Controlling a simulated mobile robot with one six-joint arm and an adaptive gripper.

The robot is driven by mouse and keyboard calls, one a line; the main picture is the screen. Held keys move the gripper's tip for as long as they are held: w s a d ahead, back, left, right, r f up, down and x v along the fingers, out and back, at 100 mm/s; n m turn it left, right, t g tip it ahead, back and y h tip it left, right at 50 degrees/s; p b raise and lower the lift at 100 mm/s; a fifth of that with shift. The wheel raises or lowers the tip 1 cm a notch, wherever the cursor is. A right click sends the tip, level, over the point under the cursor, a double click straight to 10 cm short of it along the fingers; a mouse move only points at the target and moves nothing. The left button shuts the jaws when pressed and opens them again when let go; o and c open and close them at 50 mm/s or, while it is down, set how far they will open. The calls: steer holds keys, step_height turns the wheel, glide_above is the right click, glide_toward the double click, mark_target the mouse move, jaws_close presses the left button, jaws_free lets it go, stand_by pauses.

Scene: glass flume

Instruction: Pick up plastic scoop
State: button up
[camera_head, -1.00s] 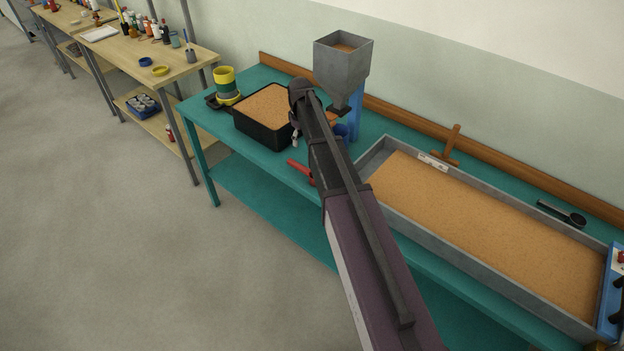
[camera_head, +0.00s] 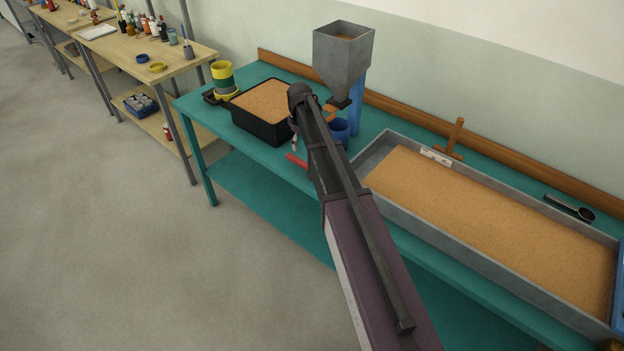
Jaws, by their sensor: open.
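A dark scoop (camera_head: 570,207) with a long handle and round bowl lies on the teal bench behind the right end of the long sand tray. A red handle-like piece (camera_head: 296,160) lies near the bench's front edge, partly hidden by my arm. I cannot tell from its visible part whether it belongs to a scoop. My gripper (camera_head: 294,141) is open, mostly hidden behind my arm's end, with only a small tip showing. It is beside the black sand tub, close to the red piece and far from the dark scoop.
A black tub (camera_head: 262,133) of sand stands left of my arm, with yellow and green stacked rings (camera_head: 223,78) beyond. A grey hopper (camera_head: 343,52) rises behind, above a blue cup (camera_head: 340,130). The long grey tray (camera_head: 440,232) fills the bench's right side.

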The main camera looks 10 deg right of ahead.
mark_target(302, 161)
steer(key=shift+f+b, duration=1.6)
steer(key=shift+f, duration=0.3)
steer(key=shift+f, duration=0.1)
steer(key=shift+s+a+f+b, duration=0.1)
steer(key=shift+s+f+b, duration=0.05)
steer(key=shift+f+b, duration=1.15)
steer(key=shift+s+f+b, duration=0.1)
steer(key=shift+f+b, duration=1.1)
steer(key=shift+b, duration=0.1)
jaws_close()
